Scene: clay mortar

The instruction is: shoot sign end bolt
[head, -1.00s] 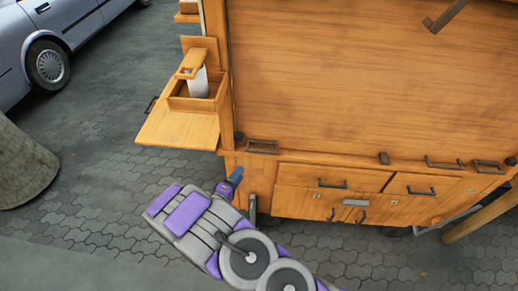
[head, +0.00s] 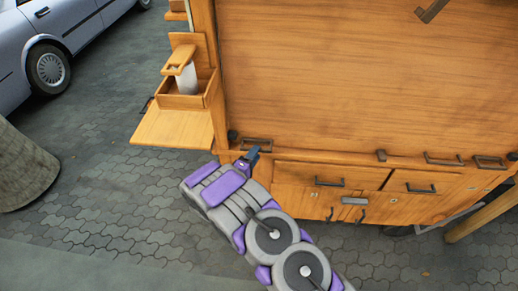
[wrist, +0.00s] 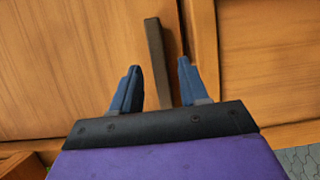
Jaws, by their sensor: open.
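A dark metal bar (wrist: 157,60), which looks like a bolt or its handle, lies against the wooden panel in the wrist view. My gripper (wrist: 159,72) is open, with one blue finger on each side of the bar's lower part. Whether the fingers touch it cannot be told. In the head view my gripper (head: 252,154) is at the lower left corner of the wooden cart (head: 350,80), right by a dark bracket-like fitting (head: 258,142). My gripper partly covers that fitting's left end.
A drop-leaf shelf (head: 172,127) and a box with a white container (head: 187,80) stick out at the cart's left end. Drawers with dark handles (head: 330,182) are to the right. A car (head: 60,45) and a round stone post (head: 20,165) stand left on open paving.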

